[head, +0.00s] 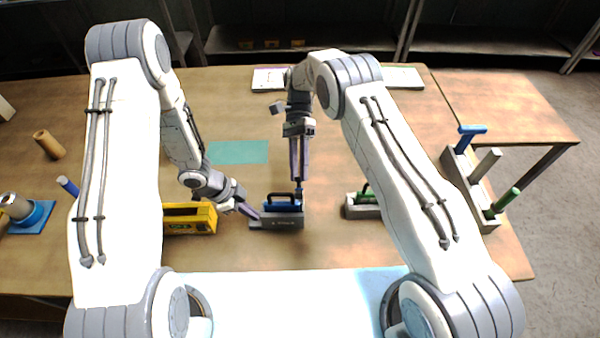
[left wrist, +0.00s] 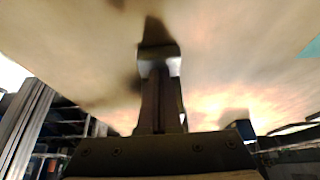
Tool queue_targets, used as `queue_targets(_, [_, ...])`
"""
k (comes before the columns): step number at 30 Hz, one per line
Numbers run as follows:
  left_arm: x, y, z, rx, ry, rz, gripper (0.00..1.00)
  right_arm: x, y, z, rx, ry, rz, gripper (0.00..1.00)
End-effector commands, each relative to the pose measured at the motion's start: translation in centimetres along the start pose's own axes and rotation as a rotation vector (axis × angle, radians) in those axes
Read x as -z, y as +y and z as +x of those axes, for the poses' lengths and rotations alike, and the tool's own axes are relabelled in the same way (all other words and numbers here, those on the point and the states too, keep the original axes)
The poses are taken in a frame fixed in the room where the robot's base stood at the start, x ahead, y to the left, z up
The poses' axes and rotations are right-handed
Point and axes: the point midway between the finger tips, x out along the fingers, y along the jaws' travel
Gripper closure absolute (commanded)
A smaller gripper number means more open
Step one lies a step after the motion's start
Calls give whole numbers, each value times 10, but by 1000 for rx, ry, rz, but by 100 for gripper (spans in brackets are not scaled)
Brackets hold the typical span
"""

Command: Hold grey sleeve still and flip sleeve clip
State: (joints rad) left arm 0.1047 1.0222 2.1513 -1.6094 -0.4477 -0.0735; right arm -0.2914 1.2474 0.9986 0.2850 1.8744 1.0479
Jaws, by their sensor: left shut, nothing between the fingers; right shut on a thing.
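A grey sleeve (head: 285,224) lies on the table at the middle front, with a blue piece (head: 283,206) and a dark handle-like clip on its top. My right gripper (head: 297,191) comes down from above, shut at the right end of the blue piece; its exact grip is too small to make out. My left gripper (head: 255,214) is shut and empty, with its tips low at the sleeve's left end. I cannot tell whether they touch it. In the left wrist view the closed fingers (left wrist: 158,60) point at the blurred tabletop.
A yellow box (head: 205,218) stands close left of my left gripper. A second grey block (head: 352,211) with a green piece sits right. A rack (head: 468,185) with coloured handles is at the far right.

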Motion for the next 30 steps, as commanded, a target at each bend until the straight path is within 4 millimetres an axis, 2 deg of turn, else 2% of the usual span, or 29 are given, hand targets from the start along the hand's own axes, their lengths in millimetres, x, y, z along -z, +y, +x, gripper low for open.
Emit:
queue_targets(22, [-2, 2, 2, -4, -5, -3, 100, 3, -3, -4, -50, -51, -2, 100])
queue_targets(23, [-2, 2, 2, -4, -5, -3, 100, 3, -3, -4, -50, -51, -1, 64])
queue_targets(24, [-2, 2, 2, -4, -5, -3, 100, 3, -3, -4, -50, -50, -1, 49])
queue_targets(25, [-2, 2, 2, -4, -5, -3, 100, 3, -3, -4, -50, -50, -1, 41])
queue_targets(30, [-2, 1, 2, -4, -5, -3, 100, 3, -2, -4, -49, -49, -1, 41])
